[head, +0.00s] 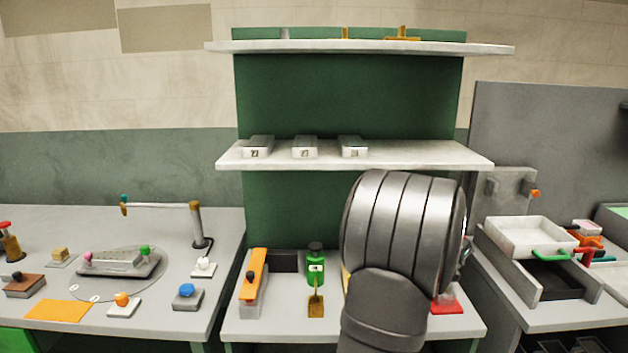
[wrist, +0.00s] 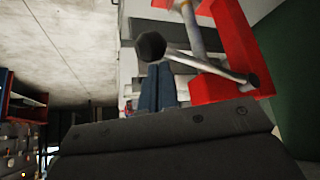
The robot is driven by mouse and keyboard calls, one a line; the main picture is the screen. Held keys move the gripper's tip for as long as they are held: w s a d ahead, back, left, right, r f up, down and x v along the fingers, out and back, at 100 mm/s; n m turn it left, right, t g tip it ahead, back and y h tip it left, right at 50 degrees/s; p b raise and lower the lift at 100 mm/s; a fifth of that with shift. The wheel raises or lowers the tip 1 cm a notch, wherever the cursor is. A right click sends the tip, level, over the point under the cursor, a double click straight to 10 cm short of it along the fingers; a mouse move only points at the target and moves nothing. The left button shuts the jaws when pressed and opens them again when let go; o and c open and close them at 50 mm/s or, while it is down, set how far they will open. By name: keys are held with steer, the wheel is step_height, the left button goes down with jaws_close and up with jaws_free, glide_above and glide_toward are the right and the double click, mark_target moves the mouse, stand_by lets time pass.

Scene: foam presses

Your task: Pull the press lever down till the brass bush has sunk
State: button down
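In the wrist view, a red press frame (wrist: 238,45) stands at the upper right, with a pale metal column (wrist: 190,25) in it. Its lever (wrist: 205,65) is a metal rod that slants across the picture and ends in a black ball knob (wrist: 150,46). My gripper (wrist: 160,67) shows two dark blue fingers lying close together, with nothing between them. Their tips are just short of the knob; I cannot tell whether they touch it. In the head view my arm hides most of the press; only a red base (head: 447,306) shows. I cannot make out the brass bush.
Left of my arm on the bench stand a green bottle-like device (head: 316,268) and an orange-topped lever block (head: 252,285). A white shelf (head: 420,155) hangs above. The left bench (head: 215,225) holds a turntable and several knobs.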

steer(key=shift+w+f, duration=0.1)
steer(key=shift+f, duration=0.3)
steer(key=shift+w+f, duration=0.15)
steer(key=shift+f, duration=0.3)
steer(key=shift+a+f, duration=0.1)
steer(key=shift+f, duration=0.4)
steer(key=shift+r, duration=0.1)
steer(key=shift+s+r, duration=0.3)
steer(key=shift+r, duration=0.6)
steer(key=shift+s+r, duration=0.25)
steer(key=shift+r, duration=0.6)
steer(key=shift+s+r, duration=0.3)
steer(key=shift+r, duration=0.6)
